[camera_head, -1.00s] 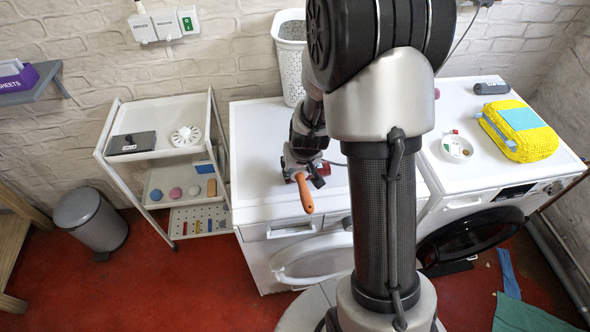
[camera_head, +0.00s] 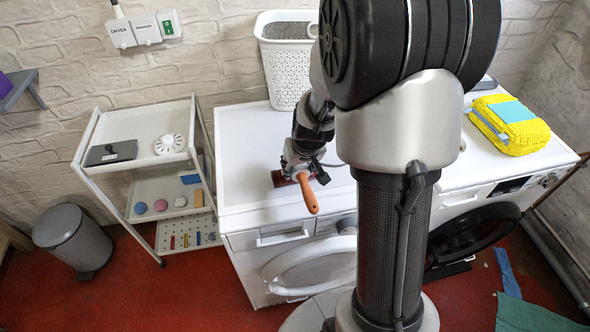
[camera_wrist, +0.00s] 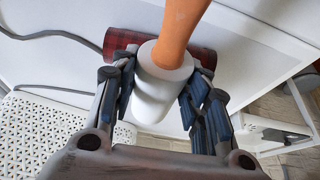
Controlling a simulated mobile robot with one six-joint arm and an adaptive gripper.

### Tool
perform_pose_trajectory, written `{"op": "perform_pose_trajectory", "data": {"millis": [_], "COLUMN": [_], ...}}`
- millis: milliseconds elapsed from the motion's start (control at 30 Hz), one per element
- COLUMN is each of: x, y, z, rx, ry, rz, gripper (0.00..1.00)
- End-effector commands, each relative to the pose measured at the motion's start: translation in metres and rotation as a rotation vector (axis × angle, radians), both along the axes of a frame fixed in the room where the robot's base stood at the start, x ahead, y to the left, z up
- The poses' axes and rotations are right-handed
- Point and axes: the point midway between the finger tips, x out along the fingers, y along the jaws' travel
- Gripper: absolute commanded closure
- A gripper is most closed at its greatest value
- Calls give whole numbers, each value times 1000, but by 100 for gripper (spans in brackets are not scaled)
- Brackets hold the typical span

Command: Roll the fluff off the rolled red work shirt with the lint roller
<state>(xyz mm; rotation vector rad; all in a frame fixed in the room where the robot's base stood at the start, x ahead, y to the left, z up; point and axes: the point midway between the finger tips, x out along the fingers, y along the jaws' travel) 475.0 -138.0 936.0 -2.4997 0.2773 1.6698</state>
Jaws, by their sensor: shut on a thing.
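The lint roller has an orange handle (camera_head: 308,194) and a white roller head (camera_wrist: 160,88). My gripper (camera_head: 300,168) is shut on the white head, with its blue-padded fingers on either side in the wrist view (camera_wrist: 158,95). The handle sticks out towards the front of the white machine. The rolled red work shirt (camera_head: 281,178) lies on that machine's top, partly hidden by my gripper. In the wrist view its dark red checked roll (camera_wrist: 122,41) lies behind the roller; I cannot tell whether they touch. I can make out no fluff.
A white perforated basket (camera_head: 287,75) stands behind my gripper. A yellow folded cloth (camera_head: 510,126) lies on the right machine. A white trolley (camera_head: 135,130) stands left, near a grey bin (camera_head: 72,238). A grey cable (camera_wrist: 52,33) runs beside the shirt. The machine top's left side is clear.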

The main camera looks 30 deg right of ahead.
Motion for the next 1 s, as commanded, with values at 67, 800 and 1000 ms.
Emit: {"op": "perform_pose_trajectory", "data": {"millis": [67, 800, 1000], "x": [-1, -8, -10], "y": [-1, -37, -44], "z": [-1, 2, 2], "rx": [1, 1, 0], "ry": [4, 0, 0], "rz": [-1, -4, -1], "gripper": [84, 84, 84]}}
